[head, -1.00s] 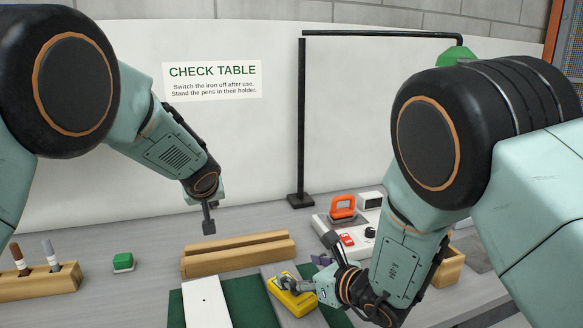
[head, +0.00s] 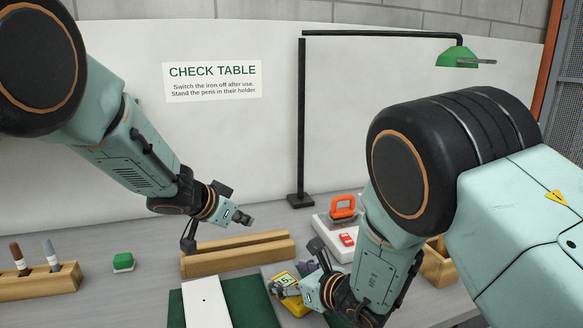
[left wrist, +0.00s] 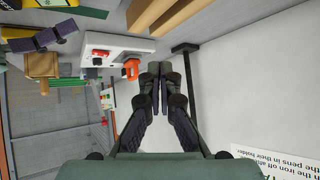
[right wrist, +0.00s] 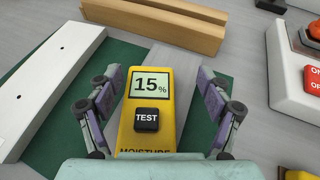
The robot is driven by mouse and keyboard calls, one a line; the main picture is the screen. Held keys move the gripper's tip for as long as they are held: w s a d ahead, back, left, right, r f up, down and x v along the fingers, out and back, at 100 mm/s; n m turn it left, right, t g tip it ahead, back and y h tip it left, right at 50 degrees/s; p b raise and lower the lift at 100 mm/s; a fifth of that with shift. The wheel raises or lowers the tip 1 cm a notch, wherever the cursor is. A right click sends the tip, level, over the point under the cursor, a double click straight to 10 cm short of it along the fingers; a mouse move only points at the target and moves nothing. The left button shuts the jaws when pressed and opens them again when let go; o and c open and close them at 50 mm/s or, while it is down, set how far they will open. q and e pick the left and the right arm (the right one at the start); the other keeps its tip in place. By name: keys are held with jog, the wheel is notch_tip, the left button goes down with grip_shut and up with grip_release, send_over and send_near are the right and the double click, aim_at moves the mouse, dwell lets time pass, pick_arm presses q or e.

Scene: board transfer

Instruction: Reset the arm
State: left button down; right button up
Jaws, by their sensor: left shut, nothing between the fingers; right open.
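My left gripper (head: 244,218) is shut and empty in the air above the wooden rack on the table. In the left wrist view its fingers (left wrist: 157,82) meet. My right gripper (head: 284,290) is low over the table at the yellow moisture meter (head: 291,305). In the right wrist view, the right gripper (right wrist: 208,75) is open, with one finger on each side of the meter (right wrist: 170,98). The meter's display reads 15% above a black TEST button (right wrist: 147,118). The fingers appear apart from the meter's sides.
A white board (head: 205,302) lies on a green mat (head: 177,310). Behind it is the wooden rack (head: 230,258). At left are a pen holder (head: 40,288) and a green block (head: 123,262). The iron (head: 343,207) and a lamp on a black post (head: 302,130) stand at right.

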jog(key=shift+w+a+f, duration=0.1)
jog(key=shift+a+f, duration=0.6)
jog(key=shift+a, duration=0.2)
jog(key=shift+s+d+r, duration=0.15)
jog(key=shift+s+d, duration=0.05)
jog(key=v, duration=0.7)
jog(key=shift+s+d+r, duration=0.15)
jog(key=shift+d, duration=0.1)
pick_arm(q)
jog(key=s+d+f+m+g+h, duration=0.1)
jog(key=s+d+m+g, duration=0.1)
jog(key=s, duration=0.4)
jog(key=s+d+f+m+g+h, duration=0.2)
jog(key=s+m+g, duration=0.2)
jog(key=s, duration=0.2)
jog(key=shift+s+d+m+h, duration=0.15)
jog(key=shift+d+m+h, duration=0.05)
jog(key=shift+m+h, duration=0.1)
pick_arm(e)
jog(key=shift+s+d+r, duration=0.1)
jog(key=shift+s+d, duration=0.1)
jog(key=shift+s, duration=0.05)
pick_arm(q)
jog(key=shift+s, duration=0.1)
pick_arm(e)
jog(key=shift+s, duration=0.1)
